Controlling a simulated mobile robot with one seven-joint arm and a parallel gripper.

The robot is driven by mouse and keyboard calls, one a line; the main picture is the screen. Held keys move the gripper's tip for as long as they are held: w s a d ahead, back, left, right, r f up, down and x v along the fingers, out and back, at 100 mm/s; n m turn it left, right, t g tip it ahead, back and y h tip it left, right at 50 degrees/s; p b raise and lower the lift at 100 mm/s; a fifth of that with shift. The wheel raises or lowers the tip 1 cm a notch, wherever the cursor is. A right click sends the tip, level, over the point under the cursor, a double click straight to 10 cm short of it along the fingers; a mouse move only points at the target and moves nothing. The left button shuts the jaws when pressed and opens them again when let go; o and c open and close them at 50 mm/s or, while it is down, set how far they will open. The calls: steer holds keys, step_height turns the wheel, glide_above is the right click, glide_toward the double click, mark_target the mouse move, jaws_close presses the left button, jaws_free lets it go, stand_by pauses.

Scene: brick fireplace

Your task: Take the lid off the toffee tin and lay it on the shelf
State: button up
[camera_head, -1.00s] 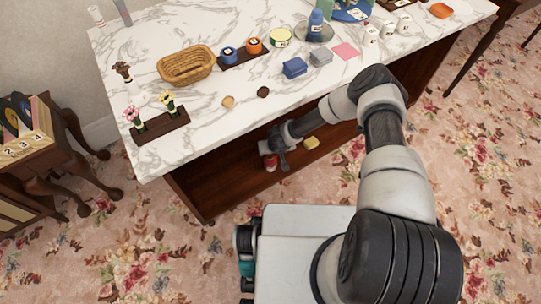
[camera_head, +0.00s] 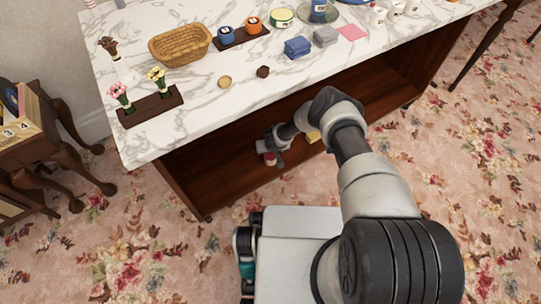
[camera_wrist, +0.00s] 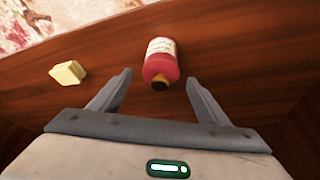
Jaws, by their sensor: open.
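A red container with a cream label (camera_wrist: 161,62) and a dark end with a yellowish ring is on the wooden shelf (camera_wrist: 235,75) under the top. It also shows in the head view (camera_head: 269,158), partly hidden by my gripper. My gripper (camera_wrist: 160,77) is open and empty, with the red container between and just beyond its fingertips. I cannot tell whether they touch it.
A yellow block (camera_wrist: 67,73) lies on the shelf left of my gripper. The marble top (camera_head: 205,110) overhangs the shelf. On it are a wicker basket (camera_head: 180,43), blue (camera_head: 226,35) and orange (camera_head: 252,25) canisters, and a flower stand (camera_head: 150,108). The shelf's right part is clear.

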steer(key=shift+w+f, duration=0.15)
steer(key=shift+f, duration=0.2)
steer(key=shift+r, duration=0.1)
steer(key=c, duration=1.1)
steer(key=shift+a+r, duration=0.1)
